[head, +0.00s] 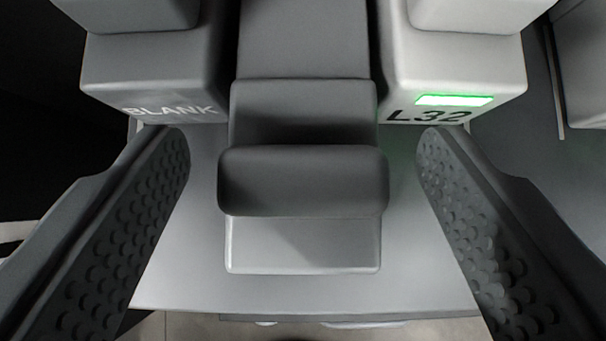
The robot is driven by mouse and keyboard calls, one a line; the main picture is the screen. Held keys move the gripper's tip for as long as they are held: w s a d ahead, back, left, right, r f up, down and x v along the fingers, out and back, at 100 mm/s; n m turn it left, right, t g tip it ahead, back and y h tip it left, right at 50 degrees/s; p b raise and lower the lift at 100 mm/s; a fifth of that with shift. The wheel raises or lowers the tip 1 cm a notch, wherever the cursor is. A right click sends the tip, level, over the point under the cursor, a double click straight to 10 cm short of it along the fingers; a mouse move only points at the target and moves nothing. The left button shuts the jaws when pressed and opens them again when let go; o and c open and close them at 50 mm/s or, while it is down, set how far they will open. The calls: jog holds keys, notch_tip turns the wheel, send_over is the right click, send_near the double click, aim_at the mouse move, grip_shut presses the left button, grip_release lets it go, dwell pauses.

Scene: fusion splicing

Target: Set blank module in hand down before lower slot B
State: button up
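My gripper (303,150) is open. Its two dark, dimpled fingers stand wide apart on the left and right. Between them is a dark grey module with a thick rounded front handle (303,182). Clear gaps show between both fingers and the module, so nothing is held. A lighter grey block (302,245) shows below the handle. They are over a grey ledge (420,285). The middle module's label, if any, is not visible, and no slot B marking shows.
A dark grey module marked BLANK (150,85) stands at the left, close to the left fingertip. A pale module marked L32 (455,75), with a lit green strip, stands at the right, close to the right fingertip. Pale floor (200,327) shows past the ledge's edge.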

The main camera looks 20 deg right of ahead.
jog(key=shift+s+r, duration=0.1)
jog(key=shift+r, duration=0.2)
jog(key=v, duration=1.1)
jog(key=shift+s+r, duration=0.2)
jog(key=shift+s, duration=0.1)
jog(key=shift+a, duration=0.15)
jog(key=s+a+r+n+t, duration=0.1)
jog(key=s+a+r+t, duration=0.2)
jog(key=s+a+r, duration=0.3)
jog(key=s+a+r+n+t+y, duration=0.1)
jog(key=s+a+r+t, duration=0.2)
jog(key=s+a+r, duration=0.3)
jog(key=s+a+r+n+t+y, duration=0.1)
jog(key=s+a+r, duration=0.5)
jog(key=s, duration=0.8)
jog(key=shift+s+a+r+t, duration=0.15)
jog(key=shift+s+r+t, duration=0.2)
jog(key=shift+r+t, duration=0.45)
jog(key=shift+f, duration=0.1)
